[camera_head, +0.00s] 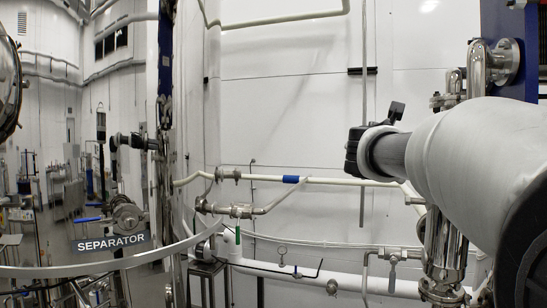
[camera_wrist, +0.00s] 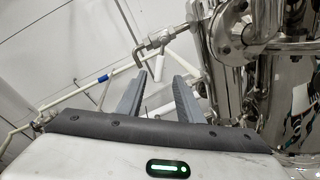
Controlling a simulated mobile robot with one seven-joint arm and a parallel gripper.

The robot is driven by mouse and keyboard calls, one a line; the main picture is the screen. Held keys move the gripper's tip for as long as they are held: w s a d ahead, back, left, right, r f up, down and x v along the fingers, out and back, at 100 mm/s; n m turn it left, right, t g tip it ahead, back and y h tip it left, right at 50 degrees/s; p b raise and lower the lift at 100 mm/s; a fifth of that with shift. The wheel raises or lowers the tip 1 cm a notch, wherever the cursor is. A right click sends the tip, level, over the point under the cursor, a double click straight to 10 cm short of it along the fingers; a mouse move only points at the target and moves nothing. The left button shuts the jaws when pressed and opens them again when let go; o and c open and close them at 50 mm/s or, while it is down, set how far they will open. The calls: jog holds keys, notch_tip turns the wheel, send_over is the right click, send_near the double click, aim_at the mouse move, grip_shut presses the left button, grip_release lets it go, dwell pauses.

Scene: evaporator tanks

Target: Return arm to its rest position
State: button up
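My gripper (camera_wrist: 161,78) shows in the wrist view with its two grey fingers apart and nothing between them, so it is open and empty. Pipes and steel equipment lie beyond the fingertips. In the head view my arm (camera_head: 465,160) reaches in from the right edge, with a thick pale link and a dark end part (camera_head: 372,150) in front of the white wall. The fingers cannot be made out in the head view.
Polished steel piping (camera_head: 445,245) stands close beside and below my arm; steel vessels (camera_wrist: 290,90) fill the right of the wrist view. A white pipe with a blue band (camera_head: 291,179) runs along the wall. A "SEPARATOR" sign (camera_head: 111,243) hangs at left. The upper middle looks clear.

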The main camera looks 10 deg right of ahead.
jog(key=shift+a, duration=0.1)
jog(key=s+a+f+m+g+y, duration=0.2)
jog(key=s+a+f+m+y, duration=0.1)
jog(key=s+a+f+m, duration=0.4)
jog(key=s+a+f+m+g+y, duration=0.3)
jog(key=s+a+f+m, duration=0.4)
jog(key=s+f, duration=0.6)
jog(key=s+a+f+m+g+y+p, duration=0.1)
jog(key=s+a+f+m+g+y, duration=0.2)
jog(key=s+a+f+m, duration=0.3)
jog(key=s+f+m, duration=0.2)
jog(key=s+f, duration=0.2)
jog(key=shift+s+a+f+m+y, duration=0.3)
jog(key=shift+s+a+m, duration=0.05)
jog(key=shift+a+m, duration=0.05)
